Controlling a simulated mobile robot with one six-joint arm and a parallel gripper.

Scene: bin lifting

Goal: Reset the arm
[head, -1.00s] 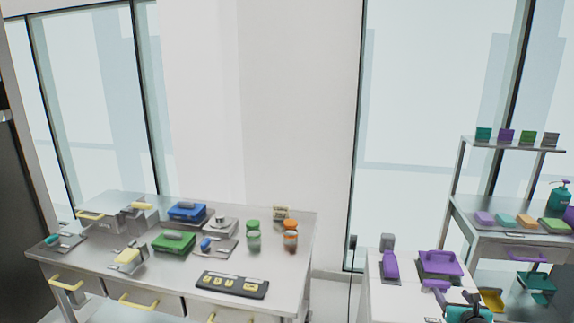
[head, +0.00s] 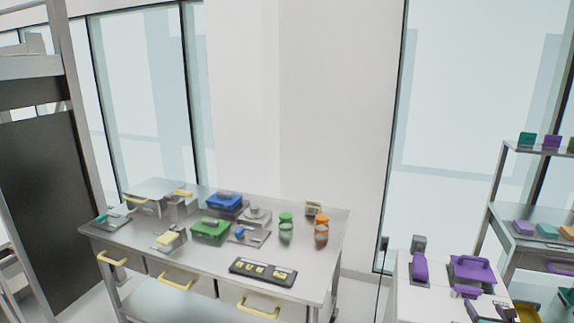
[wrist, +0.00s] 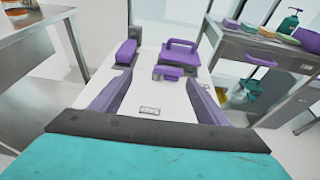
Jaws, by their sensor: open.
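My gripper (wrist: 157,82) is in the wrist view, with two purple fingers spread wide apart and nothing between them. Its teal body fills the bottom of that view. The fingers lie over a white tabletop (wrist: 150,97), with the purple items at its far end beyond the fingertips. In the head view, part of my arm shows at the lower right edge, in front of the white table (head: 402,300). The fingertips are not clear there.
A purple handled box (head: 471,268) and a purple-topped item (head: 420,270) stand on the white table. A steel bench (head: 215,258) at left carries several boxes, jars and a black tray (head: 263,271). A shelf rack (head: 527,220) stands at right.

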